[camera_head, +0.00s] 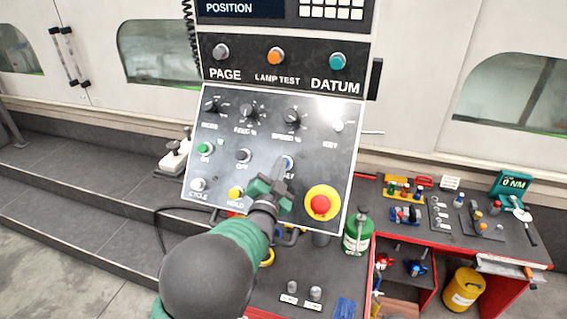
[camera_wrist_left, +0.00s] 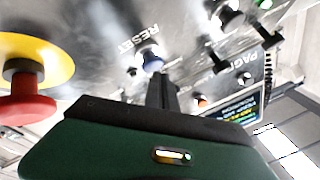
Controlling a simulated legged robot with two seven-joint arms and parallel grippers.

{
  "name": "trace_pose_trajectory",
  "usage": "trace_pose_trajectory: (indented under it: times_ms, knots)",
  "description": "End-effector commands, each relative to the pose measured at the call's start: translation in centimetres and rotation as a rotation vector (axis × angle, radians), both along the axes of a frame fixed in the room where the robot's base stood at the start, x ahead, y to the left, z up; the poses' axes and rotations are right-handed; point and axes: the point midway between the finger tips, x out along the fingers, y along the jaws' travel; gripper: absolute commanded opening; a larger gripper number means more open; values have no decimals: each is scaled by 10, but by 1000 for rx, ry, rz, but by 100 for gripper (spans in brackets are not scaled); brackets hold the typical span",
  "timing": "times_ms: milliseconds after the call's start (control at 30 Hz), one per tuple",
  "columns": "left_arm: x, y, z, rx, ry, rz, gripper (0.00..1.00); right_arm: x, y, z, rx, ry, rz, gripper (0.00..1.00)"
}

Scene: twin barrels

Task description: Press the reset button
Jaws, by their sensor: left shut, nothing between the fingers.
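The reset button (camera_head: 288,161) is a small blue button on the grey control panel (camera_head: 270,130), partly behind my left gripper in the head view. In the left wrist view the blue button (camera_wrist_left: 152,62) stands out from the panel beside the RESET label. My left gripper (camera_head: 281,170) is shut and empty, with its fingertips right at the button. In the left wrist view its fingers (camera_wrist_left: 161,82) point at the button's underside; I cannot tell whether they touch it. My right gripper is not in view.
A red emergency stop (camera_head: 320,205) on a yellow disc sits right of my gripper. A yellow HOLD button (camera_head: 235,192) and a green ON button (camera_head: 204,149) lie to the left. A cluttered tool bench (camera_head: 480,245) stands at the right.

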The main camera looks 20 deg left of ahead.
Motion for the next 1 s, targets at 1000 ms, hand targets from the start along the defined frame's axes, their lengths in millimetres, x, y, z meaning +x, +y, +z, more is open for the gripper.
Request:
trace_pose_trajectory:
  times_ms: [1000]
  knots:
    - [-45,2,36,-1,-1,1,0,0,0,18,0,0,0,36]
